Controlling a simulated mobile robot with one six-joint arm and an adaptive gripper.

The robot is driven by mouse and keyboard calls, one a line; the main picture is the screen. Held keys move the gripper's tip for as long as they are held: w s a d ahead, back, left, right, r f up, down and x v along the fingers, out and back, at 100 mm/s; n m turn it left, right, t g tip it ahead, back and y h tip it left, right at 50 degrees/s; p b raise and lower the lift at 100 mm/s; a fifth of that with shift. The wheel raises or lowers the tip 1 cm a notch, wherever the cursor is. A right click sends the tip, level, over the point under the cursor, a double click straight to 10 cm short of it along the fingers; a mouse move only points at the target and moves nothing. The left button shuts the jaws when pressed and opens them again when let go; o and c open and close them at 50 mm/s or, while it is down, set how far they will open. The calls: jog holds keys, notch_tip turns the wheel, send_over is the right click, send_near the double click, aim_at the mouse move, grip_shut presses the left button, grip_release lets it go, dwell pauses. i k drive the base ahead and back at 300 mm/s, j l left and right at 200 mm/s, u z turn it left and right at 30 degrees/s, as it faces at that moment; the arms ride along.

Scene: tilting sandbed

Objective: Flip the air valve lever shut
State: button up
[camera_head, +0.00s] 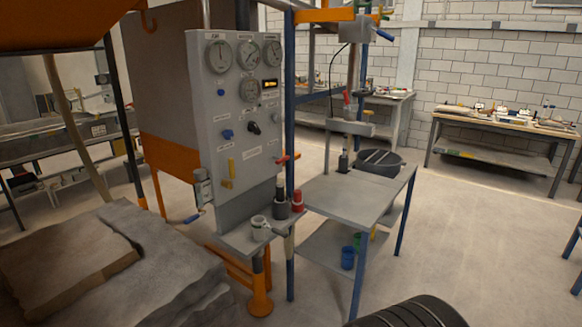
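A grey control panel (242,115) stands upright left of centre, with several dial gauges, knobs and small labels too blurred to read. A yellow lever (231,168) points upright on its lower left part. A red-handled lever (287,159) sticks out at the panel's right edge. A blue-handled lever (193,218) hangs low at its left edge. Another blue handle (384,35) sits high on a fitting to the right. I cannot tell from the labels which is the air valve lever. My gripper is not in view.
A small shelf (237,243) below the panel bears a mug and bottles. A grey table (345,200) stands to its right. Rough slabs (70,260) fill the lower left. A black ribbed round thing (410,313) is at the bottom edge. Open floor (480,230) lies right.

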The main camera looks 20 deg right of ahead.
aim_at(231, 165)
jog(key=i+j+z, duration=0.3)
jog(key=i, duration=0.15)
jog(key=i+j+z, duration=0.3)
jog(key=i+l, duration=0.05)
jog(key=i, duration=0.1)
